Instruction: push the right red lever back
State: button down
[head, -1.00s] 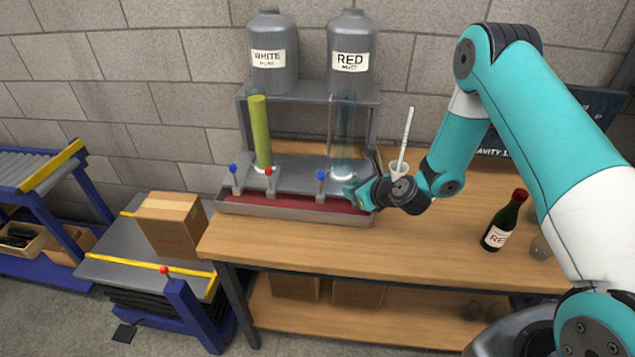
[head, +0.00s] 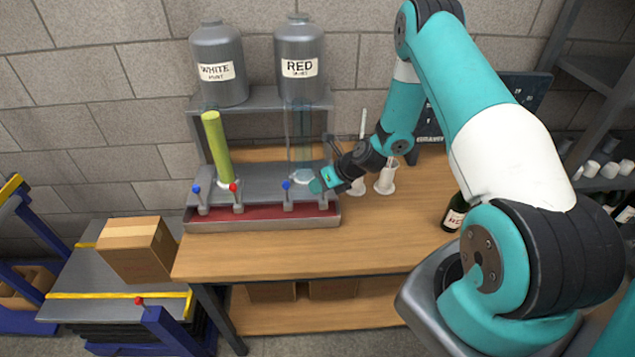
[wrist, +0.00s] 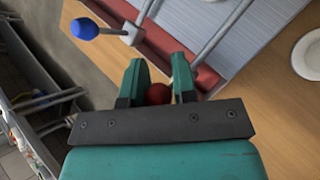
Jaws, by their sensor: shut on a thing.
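My gripper (head: 322,182) is at the right end of the filling rack (head: 262,224) in the head view, covering the knob of the right red lever. In the wrist view, a red ball knob (wrist: 157,94) sits between the two green fingers of my gripper (wrist: 158,78), which are shut on it. The lever's lower part is mostly hidden, so its tilt is unclear. The neighbouring blue lever (head: 286,187) stands to its left; its blue knob also shows in the wrist view (wrist: 85,28). The tank labelled RED (head: 299,68) stands above a clear tube (head: 300,135).
Another red lever (head: 234,189) and blue lever (head: 196,190) stand at the left, below the yellow-green tube (head: 217,147). A dark bottle (head: 455,213) stands farther right. The front of the wooden table (head: 290,252) is clear.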

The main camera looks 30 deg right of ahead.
jog(key=shift+s+f, duration=0.15)
jog(key=c, duration=1)
grip_release()
jog(key=shift+o, duration=0.4)
jog(key=b+v, duration=0.3)
jog(key=v, duration=1.4)
jog(key=shift+r+b, duration=0.3)
jog(key=shift+b, duration=0.05)
jog(key=shift+d, duration=0.1)
